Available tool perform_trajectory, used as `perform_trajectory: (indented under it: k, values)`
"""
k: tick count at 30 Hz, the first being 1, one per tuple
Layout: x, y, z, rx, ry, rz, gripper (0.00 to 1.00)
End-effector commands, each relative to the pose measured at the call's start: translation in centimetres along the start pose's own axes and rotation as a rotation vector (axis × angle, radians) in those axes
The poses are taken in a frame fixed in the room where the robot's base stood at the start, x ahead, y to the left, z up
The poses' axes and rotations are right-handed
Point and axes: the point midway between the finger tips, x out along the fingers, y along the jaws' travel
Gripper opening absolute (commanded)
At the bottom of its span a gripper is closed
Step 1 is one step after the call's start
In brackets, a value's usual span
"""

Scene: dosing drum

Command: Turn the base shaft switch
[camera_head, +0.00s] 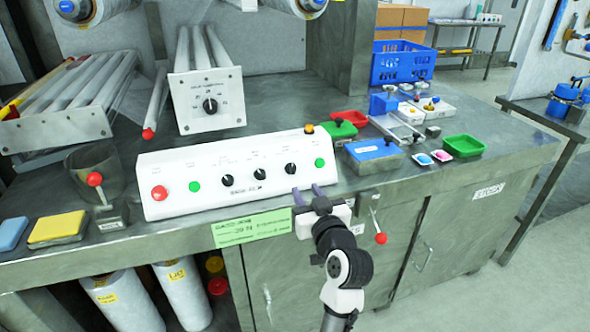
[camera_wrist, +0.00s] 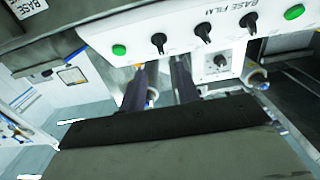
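The white control panel (camera_head: 235,172) on the bench has three black rotary knobs, with the right one (camera_head: 291,168), the middle one (camera_head: 260,174) and the left one (camera_head: 227,180). Their small labels are unreadable, so I cannot tell which is the base shaft switch. In the wrist view the panel appears upside down, with the right knob (camera_wrist: 158,42) leftmost. My gripper (camera_head: 308,192) is open and empty in front of the panel's right end. In the wrist view its fingertips (camera_wrist: 159,64) lie either side of the right knob's line, seemingly short of it.
The panel also has a red button (camera_head: 159,193) and green buttons (camera_head: 195,187). A roller unit with another black knob (camera_head: 210,105) stands behind. A blue box (camera_head: 374,154) and coloured trays (camera_head: 462,146) lie right of the panel. A red-tipped lever (camera_head: 380,238) hangs at the bench front.

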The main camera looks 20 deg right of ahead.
Motion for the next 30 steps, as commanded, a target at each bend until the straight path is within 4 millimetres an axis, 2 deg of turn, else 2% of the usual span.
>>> perform_trajectory:
  k: [1, 6, 12, 18, 26, 30]
  values:
    - [1.3, -0.1, -0.3, 0.0, 0.0, -0.004, 0.32]
    - [4.9, -0.1, -0.3, 0.0, 0.0, -0.002, 0.32]
    - [7.8, -0.1, -0.2, 0.0, 0.001, -0.002, 0.32]
    - [9.0, -0.1, -0.1, -0.001, 0.001, 0.0, 0.32]
    - [9.0, -0.1, -0.1, -0.001, 0.001, 0.0, 0.32]
    - [9.0, -0.1, -0.1, -0.001, 0.001, 0.0, 0.14]
